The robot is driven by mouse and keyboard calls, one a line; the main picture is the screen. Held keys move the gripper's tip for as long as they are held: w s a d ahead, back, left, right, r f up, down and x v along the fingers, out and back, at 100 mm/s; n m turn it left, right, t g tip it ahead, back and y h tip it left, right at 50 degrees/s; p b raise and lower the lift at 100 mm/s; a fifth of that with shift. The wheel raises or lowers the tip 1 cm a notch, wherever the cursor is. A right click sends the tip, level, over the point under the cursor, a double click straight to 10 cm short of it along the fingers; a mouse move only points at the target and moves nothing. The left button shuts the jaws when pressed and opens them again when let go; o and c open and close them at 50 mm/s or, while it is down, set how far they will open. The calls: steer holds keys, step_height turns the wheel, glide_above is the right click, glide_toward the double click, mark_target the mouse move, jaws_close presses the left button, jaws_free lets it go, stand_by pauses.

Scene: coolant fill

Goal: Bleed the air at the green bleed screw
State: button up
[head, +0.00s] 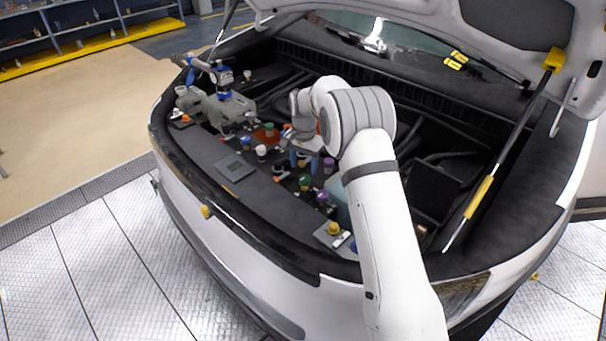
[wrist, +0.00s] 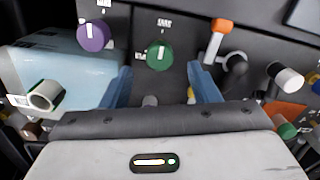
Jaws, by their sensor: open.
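The green bleed screw is a round green knob (wrist: 159,56) with a pale line on its face, set in a dark labelled panel. In the wrist view it lies between and just beyond the two blue fingertips of my gripper (wrist: 159,74). My gripper is open and empty, with a gap visible on each side of the knob. Whether the fingertips reach down to the knob's depth I cannot tell. In the head view, my gripper (head: 304,160) hangs over the engine bay, with the green knob (head: 305,181) just below it.
A purple knob (wrist: 95,36) is left of the green one, and an orange-handled lever (wrist: 218,38) is right. A bluish tank (wrist: 62,68) fills the left side. A black-and-white cap (wrist: 285,76) stands farther right. The raised hood's strut (head: 505,150) is right of my arm.

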mark_target(304, 178)
steer(key=shift+f+p, duration=0.45)
steer(key=shift+f, duration=2.25)
